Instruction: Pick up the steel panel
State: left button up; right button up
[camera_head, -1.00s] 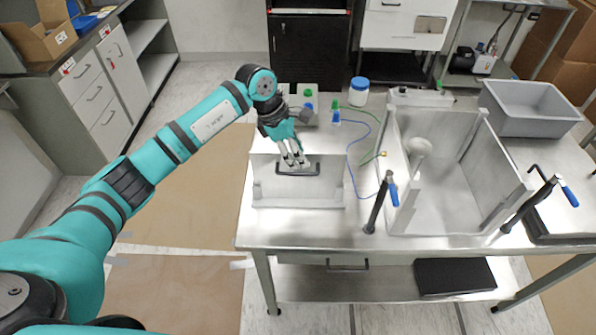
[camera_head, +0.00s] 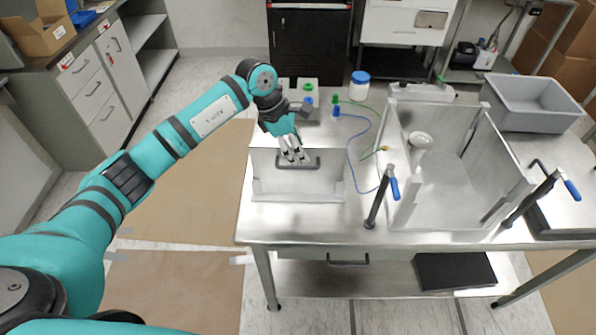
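The steel panel (camera_head: 300,184) is a grey metal plate with a dark handle (camera_head: 312,166) near its top. It stands at the left part of the metal table (camera_head: 330,225). My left gripper (camera_head: 294,158) points down at the handle, its fingers at or just behind the bar. The picture is too small to tell whether the fingers close on it. My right gripper does not show.
An open steel chamber (camera_head: 455,210) with a white round part (camera_head: 420,140) inside stands right of the panel. Clamps with blue handles (camera_head: 394,189) flank it. A grey bin (camera_head: 530,103) is at the back right. Blue and green cables and a blue-lidded jar (camera_head: 360,85) lie behind.

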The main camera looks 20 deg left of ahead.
pick_arm(q)
jog(key=shift+c, duration=0.4)
grip_shut()
